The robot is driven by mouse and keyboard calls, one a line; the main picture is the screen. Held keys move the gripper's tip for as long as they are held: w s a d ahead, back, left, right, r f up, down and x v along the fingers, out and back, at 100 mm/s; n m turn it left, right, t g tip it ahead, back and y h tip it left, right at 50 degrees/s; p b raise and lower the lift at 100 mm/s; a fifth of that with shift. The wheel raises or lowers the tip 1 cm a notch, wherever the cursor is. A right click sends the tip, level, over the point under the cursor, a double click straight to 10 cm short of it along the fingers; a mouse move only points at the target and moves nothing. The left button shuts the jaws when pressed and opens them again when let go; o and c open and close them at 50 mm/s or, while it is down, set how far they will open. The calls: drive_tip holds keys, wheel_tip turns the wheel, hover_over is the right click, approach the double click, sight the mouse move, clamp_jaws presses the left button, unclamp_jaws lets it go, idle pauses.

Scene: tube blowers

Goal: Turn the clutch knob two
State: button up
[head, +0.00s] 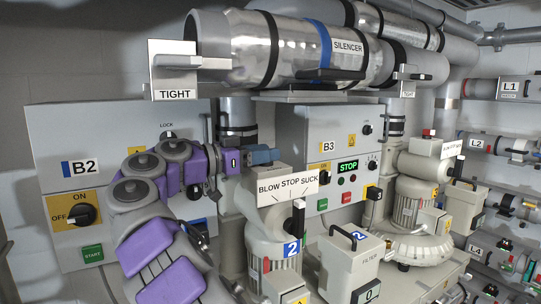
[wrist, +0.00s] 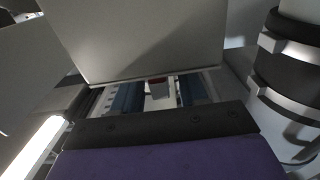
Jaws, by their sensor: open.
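A black upright lever (head: 298,218) stands beside a blue label marked 2 (head: 292,249), under a plate reading BLOW STOP SUCK (head: 287,187). I take this lever to be clutch knob two. My gripper (head: 270,155) is raised above and behind the left part of that plate, apart from the lever. In the wrist view my gripper (wrist: 158,92) shows two blue fingers spread apart, with nothing held. A pale flat panel there hides much of what lies ahead. The lever cannot be made out in the wrist view.
Cabinet B2 (head: 62,190) is at left and cabinet B3 (head: 318,135), with a lit STOP sign, is behind. A silencer pipe (head: 300,50) runs overhead. A filter box (head: 348,262) is just right of the lever. A dark ringed pipe (wrist: 290,80) is close at right in the wrist view.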

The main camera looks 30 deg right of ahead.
drive_tip(key=shift+w+d, duration=0.15)
drive_tip(key=shift+d, duration=1)
drive_tip(key=shift+c, duration=0.3)
drive_tip(key=shift+a, duration=0.1)
clamp_jaws()
